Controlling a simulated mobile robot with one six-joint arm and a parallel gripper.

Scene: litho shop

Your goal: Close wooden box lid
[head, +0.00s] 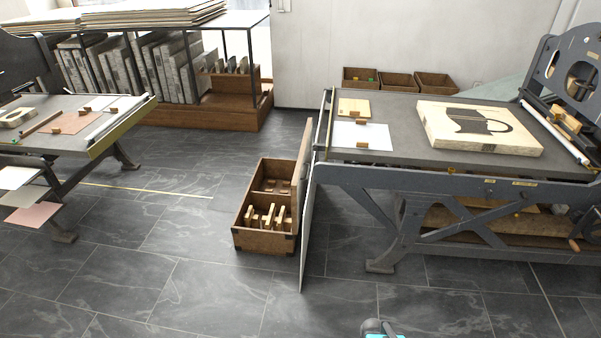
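A wooden box (263,242) stands on the floor in the middle of the head view, just left of the right-hand press table. It is open at the top, with a divider and several wooden pieces inside. Its lid (301,168) stands upright along the box's right side, seen almost edge-on. My gripper is not visible. Only a small grey and teal part, probably of my arm, shows at the bottom edge, well in front of the box and to its right.
A thin pale panel (308,235) stands on edge between the box and the press table (390,135). Another press table (60,145) is at left. A rack (200,113) of slabs and small crates (397,83) stand behind. The tiled floor in front is clear.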

